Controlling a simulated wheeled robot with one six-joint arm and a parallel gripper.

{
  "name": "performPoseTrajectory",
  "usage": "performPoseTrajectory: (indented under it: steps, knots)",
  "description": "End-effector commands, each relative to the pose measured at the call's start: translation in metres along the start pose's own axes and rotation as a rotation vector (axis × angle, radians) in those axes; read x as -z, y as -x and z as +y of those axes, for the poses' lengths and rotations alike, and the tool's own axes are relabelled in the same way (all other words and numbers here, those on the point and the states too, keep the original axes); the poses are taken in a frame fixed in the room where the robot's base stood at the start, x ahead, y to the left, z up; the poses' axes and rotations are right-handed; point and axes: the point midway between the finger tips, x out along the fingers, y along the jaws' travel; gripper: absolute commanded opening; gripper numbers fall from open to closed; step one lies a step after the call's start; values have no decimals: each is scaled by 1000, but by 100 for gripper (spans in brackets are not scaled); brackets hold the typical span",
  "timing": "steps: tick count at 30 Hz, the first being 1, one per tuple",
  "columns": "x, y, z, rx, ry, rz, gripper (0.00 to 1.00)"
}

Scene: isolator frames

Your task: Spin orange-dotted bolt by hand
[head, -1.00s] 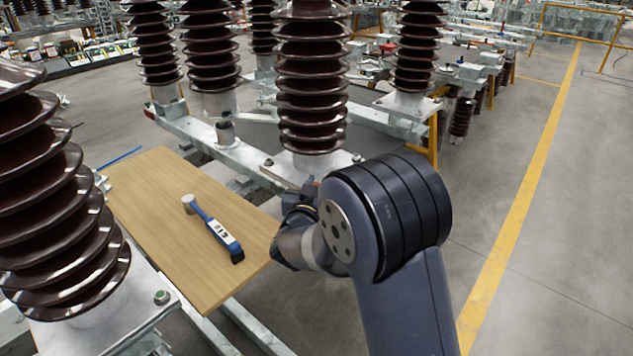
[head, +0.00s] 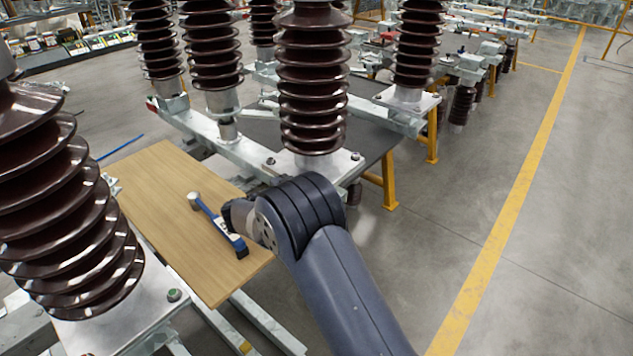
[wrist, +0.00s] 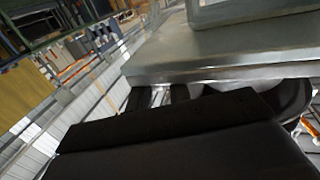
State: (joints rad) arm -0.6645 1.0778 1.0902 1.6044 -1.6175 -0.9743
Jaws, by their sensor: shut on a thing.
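In the wrist view, my gripper (wrist: 160,98) has its two dark fingers under the edge of a grey metal plate (wrist: 215,58). A small bright metallic piece (wrist: 160,96) shows between the fingers, and they are shut on it. It appears to be the bolt, but its head and any orange dot are hidden. In the head view, my wrist hides the fingers, beside the base of the middle brown insulator (head: 312,90). Bolt heads show on that base at its left corner (head: 271,161) and right corner (head: 355,156); I cannot make out an orange dot on either.
A wooden board (head: 165,205) lies left of my arm, with a blue-handled tool (head: 215,222) on it. A large brown insulator (head: 60,200) stands at the near left, its base carrying a green-marked bolt (head: 174,295). Open floor (head: 480,200) lies to the right.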

Motion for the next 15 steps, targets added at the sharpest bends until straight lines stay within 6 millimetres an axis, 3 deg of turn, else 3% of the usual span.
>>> performPoseTrajectory:
  steps: [15]
  knots:
    - [4, -2, -1, -65, -7, 6, 0]
